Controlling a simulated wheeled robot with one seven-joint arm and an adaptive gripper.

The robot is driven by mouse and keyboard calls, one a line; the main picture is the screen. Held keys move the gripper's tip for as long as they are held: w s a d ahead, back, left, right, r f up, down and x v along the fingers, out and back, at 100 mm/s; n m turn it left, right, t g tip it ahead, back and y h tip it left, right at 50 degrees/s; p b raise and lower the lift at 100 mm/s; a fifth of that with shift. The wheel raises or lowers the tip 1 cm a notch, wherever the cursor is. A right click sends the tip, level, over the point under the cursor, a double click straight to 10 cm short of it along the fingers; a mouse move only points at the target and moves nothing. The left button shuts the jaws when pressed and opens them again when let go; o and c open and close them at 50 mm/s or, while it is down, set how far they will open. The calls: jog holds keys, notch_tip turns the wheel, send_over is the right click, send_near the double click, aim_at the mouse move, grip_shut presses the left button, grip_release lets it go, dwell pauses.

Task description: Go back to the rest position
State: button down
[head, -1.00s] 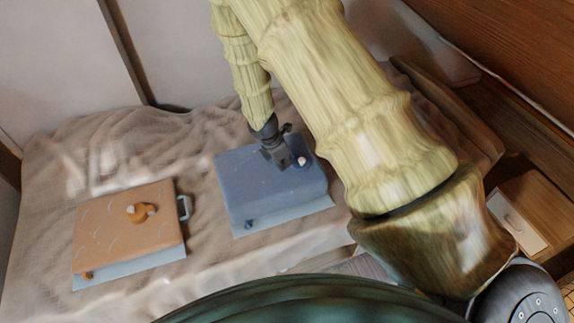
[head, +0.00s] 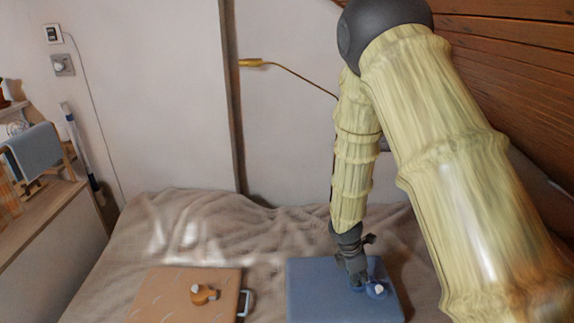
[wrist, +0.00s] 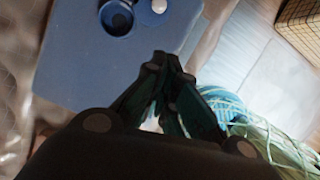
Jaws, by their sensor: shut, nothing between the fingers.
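My gripper (head: 358,283) hangs at the end of my arm over the blue box (head: 325,295) on the bed. Its fingers are closed together with nothing between them. In the head view the white knob (head: 379,289) is just right of the fingers. I cannot tell whether the fingertips touch the box.
An orange box (head: 165,292) with an orange-and-white piece (head: 203,293) and a grey side handle (head: 246,303) lies to the left on the rumpled beige bed cover (head: 215,225). A shelf (head: 45,215) stands far left. The sloped wooden ceiling (head: 500,65) is close on the right.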

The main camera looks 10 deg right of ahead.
jog(key=s+a+f+m+y, duration=0.1)
jog(key=s+a+f+m, duration=0.15)
jog(key=s+f, duration=0.3)
jog(key=s+a+f+m+y, duration=0.2)
jog(key=s+f+m, duration=0.1)
jog(key=s+f, duration=0.25)
jog(key=s+a+f+m, duration=0.1)
jog(key=s+f+m, duration=0.3)
jog(key=s+m, duration=0.3)
jog(key=s+f+m, duration=0.4)
jog(key=s+m, duration=0.3)
jog(key=s, duration=0.9)
jog(key=shift+s+a+f, duration=0.2)
jog(key=shift+s+a, duration=0.15)
jog(key=shift+a, duration=0.05)
